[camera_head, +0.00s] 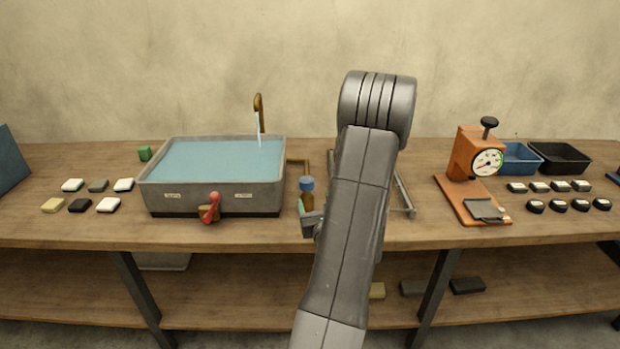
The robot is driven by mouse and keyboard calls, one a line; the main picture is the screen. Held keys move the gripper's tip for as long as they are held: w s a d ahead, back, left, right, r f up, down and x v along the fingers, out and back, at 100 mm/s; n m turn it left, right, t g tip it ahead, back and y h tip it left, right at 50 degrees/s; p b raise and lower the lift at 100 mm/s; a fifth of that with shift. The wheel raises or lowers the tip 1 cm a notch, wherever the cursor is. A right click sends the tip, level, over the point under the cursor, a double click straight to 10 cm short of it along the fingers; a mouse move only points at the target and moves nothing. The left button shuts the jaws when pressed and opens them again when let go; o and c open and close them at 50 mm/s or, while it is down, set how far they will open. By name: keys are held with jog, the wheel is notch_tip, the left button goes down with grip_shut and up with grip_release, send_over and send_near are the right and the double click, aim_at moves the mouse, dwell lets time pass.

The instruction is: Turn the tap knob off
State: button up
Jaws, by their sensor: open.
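The red tap knob (212,205) sits on a small brass fitting at the front wall of the grey basin (213,199). Its lever points up and leans slightly. The brass tap spout (259,115) rises behind the basin's right side, and a stream of water (258,130) runs from it into the basin, which is full of water. My gripper (310,224) is open, to the right of the red knob and apart from it. It is small in view and partly hidden by my arm.
A blue-capped bottle (307,185) stands close to my gripper. An orange dial press (470,165), several small pieces and two trays (560,158) are at right. My arm hides a metal frame's middle.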

aim_at(306, 178)
jog(key=w+a+p, duration=0.1)
jog(key=w, duration=0.3)
jog(key=w+p, duration=0.1)
jog(key=w, duration=0.3)
jog(key=w+a, duration=0.1)
jog(key=w, duration=0.3)
jog(key=shift+w+a+p, duration=0.3)
jog(key=shift+a+p, duration=0.05)
jog(key=shift+p, duration=0.05)
jog(key=c, duration=1)
